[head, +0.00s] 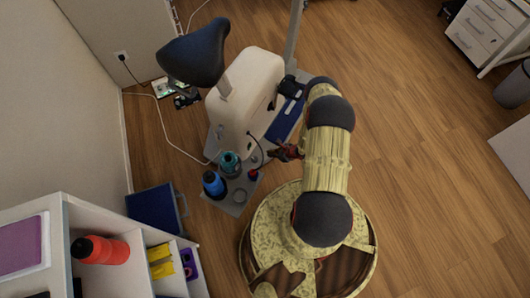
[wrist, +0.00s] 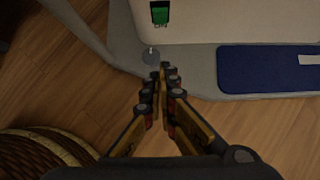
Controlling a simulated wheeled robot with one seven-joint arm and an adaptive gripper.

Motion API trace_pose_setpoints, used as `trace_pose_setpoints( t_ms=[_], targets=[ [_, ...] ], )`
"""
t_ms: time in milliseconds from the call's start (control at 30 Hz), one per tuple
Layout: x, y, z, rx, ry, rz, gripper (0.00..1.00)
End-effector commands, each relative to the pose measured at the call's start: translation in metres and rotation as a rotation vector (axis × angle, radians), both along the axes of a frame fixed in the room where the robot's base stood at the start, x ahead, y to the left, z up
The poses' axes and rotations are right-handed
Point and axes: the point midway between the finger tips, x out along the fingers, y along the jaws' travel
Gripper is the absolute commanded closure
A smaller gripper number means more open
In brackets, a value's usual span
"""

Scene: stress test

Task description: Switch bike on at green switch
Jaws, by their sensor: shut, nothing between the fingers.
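The exercise bike has a white body (head: 246,92) and a dark saddle (head: 196,52); it stands left of my arm in the head view. In the wrist view the green switch (wrist: 159,15) sits on the bike's white side (wrist: 230,22), near the top of the picture. My gripper (wrist: 164,70) is shut and empty, its fingertips below the switch in that view and apart from it. In the head view my gripper (head: 285,152) is small and dark, close to the bike's lower right side. The switch cannot be made out in the head view.
A blue bottle (head: 213,184) and a teal bottle (head: 230,164) stand on the bike's grey base. A blue panel (wrist: 265,73) lies on the base at right in the wrist view. A white shelf (head: 62,240) stands lower left.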

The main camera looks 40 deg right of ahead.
Motion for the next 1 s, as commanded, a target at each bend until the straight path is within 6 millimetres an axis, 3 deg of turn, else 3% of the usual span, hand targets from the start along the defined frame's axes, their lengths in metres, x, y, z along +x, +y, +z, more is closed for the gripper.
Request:
trace_pose_setpoints(
  t_ms=[233,867,1000],
  targets=[
    [-0.015,-0.006,0.013,0.002,0.001,-0.001,1.00],
    [-0.015,-0.006,0.013,0.002,0.001,-0.002,1.00],
    [-0.018,0.007,0.016,0.028,-0.008,0.036,1.00]
  ],
)
